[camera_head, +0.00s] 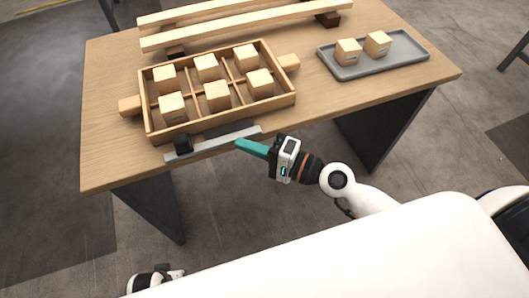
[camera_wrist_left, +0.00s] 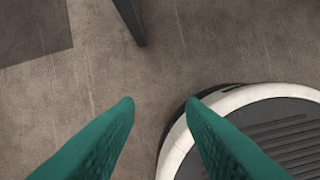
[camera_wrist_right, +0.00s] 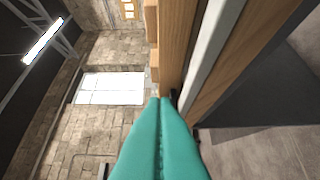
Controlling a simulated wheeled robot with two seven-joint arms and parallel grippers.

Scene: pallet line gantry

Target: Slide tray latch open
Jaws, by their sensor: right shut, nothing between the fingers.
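The wooden tray (camera_head: 149,112) lies on the table, divided into compartments with a wooden block in each. Along its front side runs a grey metal latch bar (camera_head: 213,143) with a black knob (camera_head: 182,146) near its left end. My right gripper (camera_head: 240,143) is shut and empty, its teal fingertips at the right part of the bar, well right of the knob; whether they touch the bar I cannot tell. In the right wrist view its fingers (camera_wrist_right: 159,100) are pressed together beside a grey strip. My left gripper (camera_wrist_left: 160,100) is open and empty above the floor.
The table (camera_head: 107,80) has a grey tray (camera_head: 392,65) with two wooden blocks at the right. Two long wooden beams (camera_head: 220,31) lie on dark supports behind the wooden tray. The table's front edge is just below the latch bar.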

